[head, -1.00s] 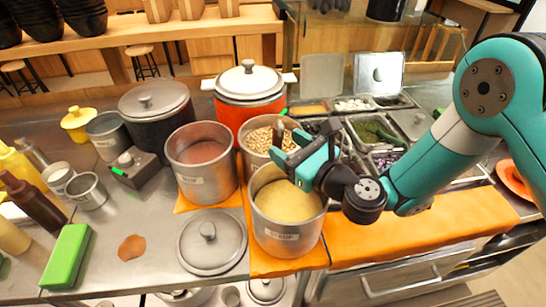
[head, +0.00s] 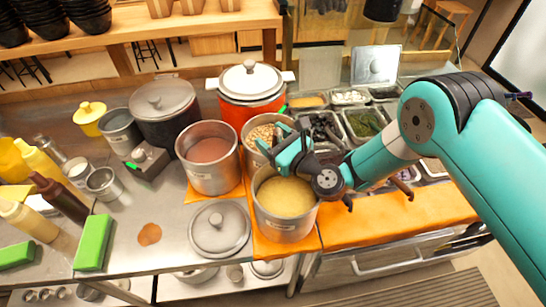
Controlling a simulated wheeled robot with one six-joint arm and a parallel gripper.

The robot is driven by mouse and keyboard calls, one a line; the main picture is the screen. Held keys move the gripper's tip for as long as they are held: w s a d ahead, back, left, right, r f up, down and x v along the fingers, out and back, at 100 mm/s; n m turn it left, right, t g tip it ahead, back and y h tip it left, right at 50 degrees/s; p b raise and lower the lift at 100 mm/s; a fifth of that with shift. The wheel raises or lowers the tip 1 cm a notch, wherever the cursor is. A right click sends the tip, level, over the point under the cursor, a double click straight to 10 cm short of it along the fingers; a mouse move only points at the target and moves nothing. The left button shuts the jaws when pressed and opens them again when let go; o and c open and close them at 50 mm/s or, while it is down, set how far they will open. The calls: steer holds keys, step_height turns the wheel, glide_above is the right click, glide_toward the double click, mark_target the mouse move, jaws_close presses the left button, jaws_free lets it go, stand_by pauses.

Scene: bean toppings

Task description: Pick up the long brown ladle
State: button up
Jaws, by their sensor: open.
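My gripper (head: 280,143) is open, with its teal fingers over the pot of beans (head: 258,131), just behind the pot of yellow soup (head: 285,222). The brown ladle handle that stood up at the bean pot a second ago is now mostly or fully hidden by my gripper. I cannot tell whether the handle is between the fingers. The ladle's bowl is not visible. A short brown handle (head: 402,187) shows at the front edge of the topping bins, right of my gripper; I cannot tell what it belongs to.
A pot of reddish-brown soup (head: 208,182) stands left of the gripper. A red pot with a white lid (head: 250,80) stands behind. Topping bins (head: 365,123) lie to the right. A loose lid (head: 219,229) lies at the front. Bottles and green blocks (head: 94,243) are at left.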

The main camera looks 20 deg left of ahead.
steer(key=shift+a, duration=0.1)
jaws_close()
steer(key=shift+r, duration=0.1)
